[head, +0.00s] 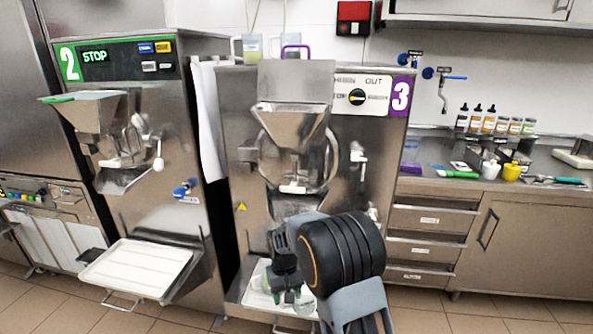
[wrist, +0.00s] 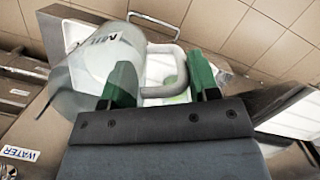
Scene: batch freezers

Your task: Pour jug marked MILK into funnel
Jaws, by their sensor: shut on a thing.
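The jug marked MILK (wrist: 95,65) is a pale, see-through vessel with its label showing in the wrist view. Its grey handle (wrist: 160,91) lies between the green fingertips of my gripper (wrist: 162,82), which is shut on it. In the head view my gripper (head: 287,284) is low in front of machine 3, at the white drip tray (head: 257,297), and the jug is mostly hidden there. I cannot tell whether the jug touches the tray. A metal funnel-shaped hopper (head: 291,125) is on machine 3, well above my gripper. A similar hopper (head: 90,112) is on machine 2.
Machine 2 (head: 160,130) stands at the left, with a white tray (head: 138,268) jutting out low in front. Two jugs, one with a purple handle (head: 294,47), stand on or behind machine 3's top. A counter (head: 480,185) with bottles and tools is at the right.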

